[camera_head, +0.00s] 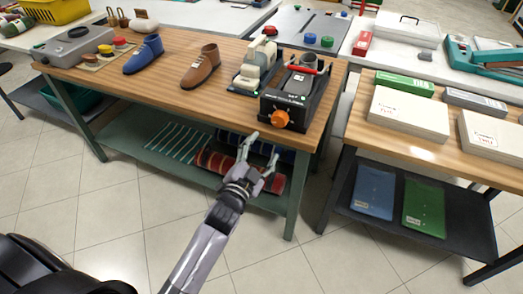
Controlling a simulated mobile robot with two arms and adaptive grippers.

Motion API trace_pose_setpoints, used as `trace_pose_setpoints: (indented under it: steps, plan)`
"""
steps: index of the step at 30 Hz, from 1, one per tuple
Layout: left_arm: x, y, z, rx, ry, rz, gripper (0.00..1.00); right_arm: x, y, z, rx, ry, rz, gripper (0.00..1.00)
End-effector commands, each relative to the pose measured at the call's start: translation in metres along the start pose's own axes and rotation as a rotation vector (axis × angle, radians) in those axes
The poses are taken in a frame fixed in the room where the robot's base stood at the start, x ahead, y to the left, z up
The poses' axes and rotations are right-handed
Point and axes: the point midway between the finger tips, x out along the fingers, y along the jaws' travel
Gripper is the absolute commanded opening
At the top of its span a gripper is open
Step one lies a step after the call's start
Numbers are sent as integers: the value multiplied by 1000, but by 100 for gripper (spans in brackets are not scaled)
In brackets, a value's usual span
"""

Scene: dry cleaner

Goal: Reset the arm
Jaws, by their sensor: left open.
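My left gripper (262,150) is in the middle of the head view. Its arm rises from the bottom edge, and its two fingers are spread apart with nothing seen between them. It shows in front of the lower shelf of the wooden workbench (205,101), over red and dark rolls (214,161). I cannot tell how far it is from them. The fingers hide part of the rolls. My right gripper is not in view.
On the workbench are a blue shoe (143,55), a brown shoe (201,67) and a black machine with an orange knob (281,119). A second table (374,138) with white boxes (408,113) stands right. The tiled floor (120,215) in front is clear.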

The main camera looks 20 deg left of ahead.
Motion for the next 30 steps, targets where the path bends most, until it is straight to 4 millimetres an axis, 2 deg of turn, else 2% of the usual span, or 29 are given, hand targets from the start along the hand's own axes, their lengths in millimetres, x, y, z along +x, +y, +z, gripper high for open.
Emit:
trace_pose_setpoints:
  steps: [9,11,13,17,20,24,26,29,30]
  plan:
    - [0,1,1,-1,-3,3,61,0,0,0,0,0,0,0]
    - [0,7,8,-7,-15,14,61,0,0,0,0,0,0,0]
    - [-2,22,24,-22,-49,45,61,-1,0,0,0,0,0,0]
    - [-15,73,81,-78,-168,145,61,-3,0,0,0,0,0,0]
    - [-40,121,136,-133,-295,236,61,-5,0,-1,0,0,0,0]
    - [-92,182,209,-207,-478,348,61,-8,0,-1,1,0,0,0]
    - [-120,205,238,-234,-559,390,61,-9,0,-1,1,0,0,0]
    - [-174,239,282,-276,-697,454,61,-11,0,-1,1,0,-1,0]
    - [-197,250,299,-293,-754,476,61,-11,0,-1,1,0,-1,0]
